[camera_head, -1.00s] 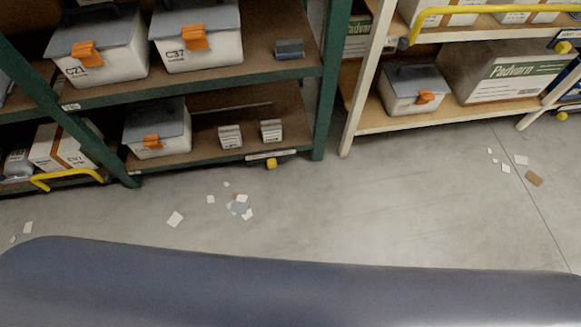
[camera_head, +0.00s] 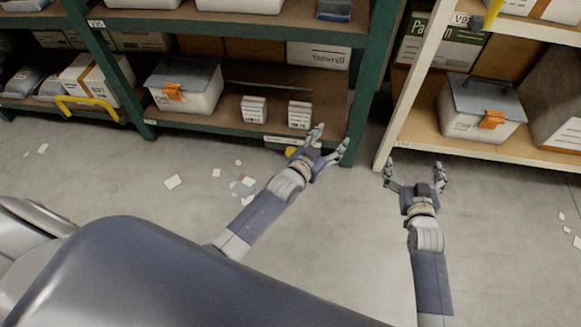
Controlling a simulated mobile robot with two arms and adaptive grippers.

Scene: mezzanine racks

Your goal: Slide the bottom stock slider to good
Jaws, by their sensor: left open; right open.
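The bottom stock slider's yellow knob (camera_head: 291,151) sits under a pale label strip (camera_head: 279,141) on the front edge of the green rack's bottom shelf (camera_head: 205,125). The strip's lettering is too small to read, so I cannot tell which setting the knob is at. My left gripper (camera_head: 329,140) is open and empty, close to the right of the knob; its hand and wrist cover part of the strip and perhaps the knob's edge. I cannot tell whether it touches the rack. My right gripper (camera_head: 413,172) is open and empty, in front of the cream rack.
Two small white cartons (camera_head: 254,109) (camera_head: 299,114) and a grey-lidded bin (camera_head: 185,88) stand on the shelf above the slider. A green upright (camera_head: 362,105) is close to my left gripper. Another lidded bin (camera_head: 480,110) is on the cream rack. Paper scraps (camera_head: 242,187) litter the open floor.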

